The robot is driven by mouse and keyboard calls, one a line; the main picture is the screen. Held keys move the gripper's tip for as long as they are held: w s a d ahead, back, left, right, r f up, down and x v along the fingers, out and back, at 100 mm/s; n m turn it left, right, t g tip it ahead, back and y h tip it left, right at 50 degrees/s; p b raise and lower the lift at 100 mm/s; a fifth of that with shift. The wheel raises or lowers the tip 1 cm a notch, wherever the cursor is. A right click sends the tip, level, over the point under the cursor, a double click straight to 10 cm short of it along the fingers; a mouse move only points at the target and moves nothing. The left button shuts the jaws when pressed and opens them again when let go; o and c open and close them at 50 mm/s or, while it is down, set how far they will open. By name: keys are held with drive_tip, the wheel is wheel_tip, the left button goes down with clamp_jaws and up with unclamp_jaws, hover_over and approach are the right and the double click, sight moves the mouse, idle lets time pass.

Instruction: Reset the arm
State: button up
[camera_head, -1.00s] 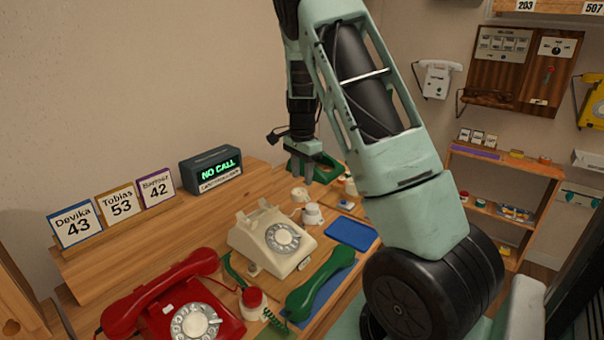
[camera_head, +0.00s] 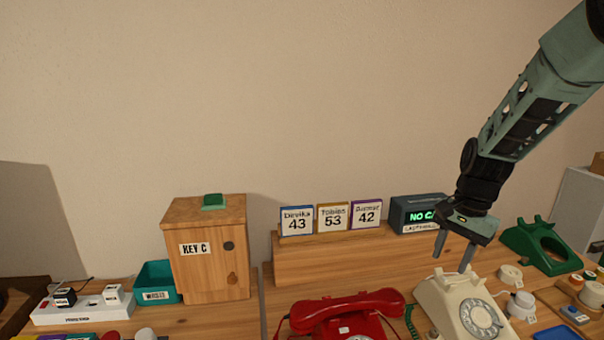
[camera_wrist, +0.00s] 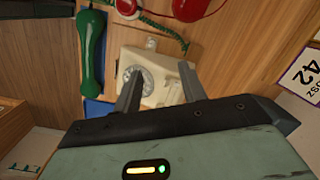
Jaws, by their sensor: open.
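My gripper (camera_head: 454,252) is open and empty. In the head view it hangs with its fingers pointing down, at the upper left of the cream dial phone (camera_head: 466,308). In the wrist view the two fingers (camera_wrist: 160,92) stand apart, with the cream phone (camera_wrist: 150,66) showing beyond and between them. No contact between the fingers and the phone is clear. The red dial phone (camera_head: 345,314) sits to the left on the desk, partly cut off by the frame. The green phone (camera_head: 541,246) stands at the right; its handset (camera_wrist: 91,50) shows lying apart in the wrist view.
Name cards (camera_head: 332,217) and a display box (camera_head: 412,214), its text partly covered by my gripper, stand on a wooden ledge (camera_head: 330,262). A wooden "KEY C" cabinet (camera_head: 208,272), teal bin (camera_head: 156,281) and white power strip (camera_head: 83,308) are at the left. The wall area above is clear.

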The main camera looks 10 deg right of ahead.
drive_tip(key=s+a+r+n, duration=0.2)
drive_tip(key=s+a+n, duration=0.35)
drive_tip(key=a, duration=0.65)
drive_tip(key=s+a+n, duration=0.6)
drive_tip(key=s+n, duration=0.1)
drive_tip(key=s, duration=0.3)
drive_tip(key=s+a+r+n, duration=0.1)
drive_tip(key=s+a+n, duration=0.5)
drive_tip(key=s, duration=0.4)
drive_tip(key=shift+a+n+h, duration=0.15)
drive_tip(key=shift+n+h, duration=0.25)
drive_tip(key=shift+n, duration=0.15)
drive_tip(key=shift+w, duration=0.1)
